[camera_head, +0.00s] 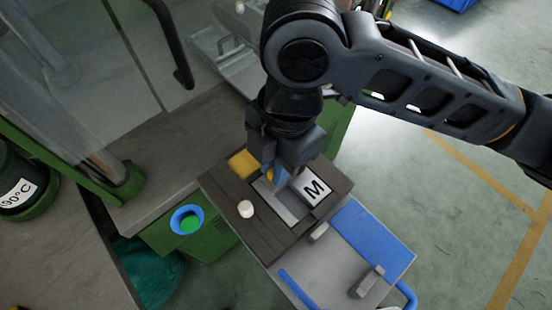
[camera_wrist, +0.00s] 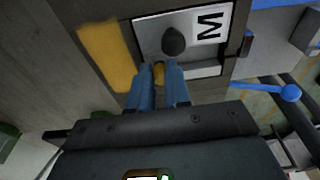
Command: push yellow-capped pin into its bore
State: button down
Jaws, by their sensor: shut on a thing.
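My gripper (camera_head: 276,176) points down over the light metal plate (camera_head: 284,207) set in the dark wooden board. Its blue fingers (camera_wrist: 158,78) are shut on the yellow-capped pin (camera_wrist: 158,69). Only the yellow cap shows between the fingertips; in the head view it is a small yellow spot (camera_head: 270,174). The pin's lower end is hidden, so I cannot tell whether it is in a bore. In the wrist view a dark round shape (camera_wrist: 173,41) shows on the plate just beyond the fingertips. I cannot tell whether it is a hole or a knob.
A white panel marked M (camera_head: 313,188) lies beside the gripper. A yellow patch (camera_head: 243,164) and a white round piece (camera_head: 246,208) are on the board (camera_head: 222,187). A blue-rimmed green cup (camera_head: 188,219) is at left. A grey-and-blue cart top (camera_head: 335,265) adjoins the front.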

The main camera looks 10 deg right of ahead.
dwell(0.4)
jog(key=c, duration=1)
grip_release()
notch_tip(320, 180, up, 8)
jog(key=shift+w+d+f, duration=0.15)
jog(key=shift+w+d, duration=0.2)
jog(key=shift+d, duration=0.1)
